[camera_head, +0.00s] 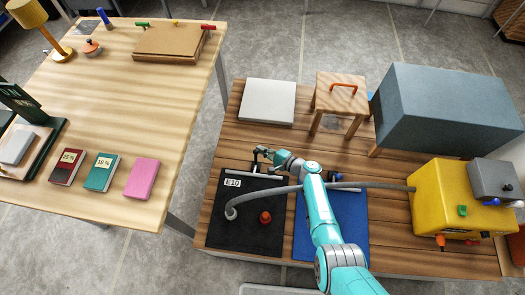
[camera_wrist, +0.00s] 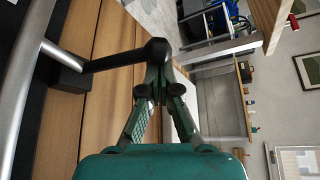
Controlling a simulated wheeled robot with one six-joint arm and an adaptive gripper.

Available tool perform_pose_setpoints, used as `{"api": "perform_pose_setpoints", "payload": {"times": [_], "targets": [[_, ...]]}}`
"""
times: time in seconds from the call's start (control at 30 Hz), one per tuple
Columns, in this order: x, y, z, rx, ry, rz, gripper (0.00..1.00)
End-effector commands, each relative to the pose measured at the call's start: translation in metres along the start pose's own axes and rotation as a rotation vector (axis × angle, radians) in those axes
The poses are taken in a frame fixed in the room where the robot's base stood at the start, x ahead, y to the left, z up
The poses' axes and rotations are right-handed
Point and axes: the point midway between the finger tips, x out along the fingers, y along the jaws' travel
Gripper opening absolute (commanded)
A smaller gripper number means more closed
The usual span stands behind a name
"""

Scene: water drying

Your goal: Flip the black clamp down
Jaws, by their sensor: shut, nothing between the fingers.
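The black clamp is a dark lever with a round knob (camera_wrist: 155,50) in the wrist view. Its arm runs left to a silver bar (camera_wrist: 62,55). In the head view the clamp (camera_head: 256,165) sticks up from the silver bar at the far edge of the black board (camera_head: 225,205) marked E19. My gripper (camera_head: 264,153) is at the clamp's knob, and the fingers are shut with nothing between them. In the wrist view the fingertips (camera_wrist: 160,82) are right at the knob; I cannot tell whether they touch it.
A grey hose (camera_head: 270,191) crosses the black board, which also bears a red knob (camera_head: 265,217). A blue board (camera_head: 345,225) lies to the right, partly under my arm. A white slab (camera_head: 267,101), a small stool (camera_head: 340,96), a grey box (camera_head: 445,105) and a yellow machine (camera_head: 440,195) stand around.

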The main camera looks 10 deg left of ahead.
Motion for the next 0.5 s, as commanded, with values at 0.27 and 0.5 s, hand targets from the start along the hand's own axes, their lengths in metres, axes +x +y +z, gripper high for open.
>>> {"api": "perform_pose_setpoints", "payload": {"times": [0.27, 0.5], "targets": [[-0.001, 0.001, 0.002, -0.015, 0.0, -0.01, 0.0], [-0.006, 0.004, 0.01, -0.107, 0.0, -0.063, 0.0]]}}
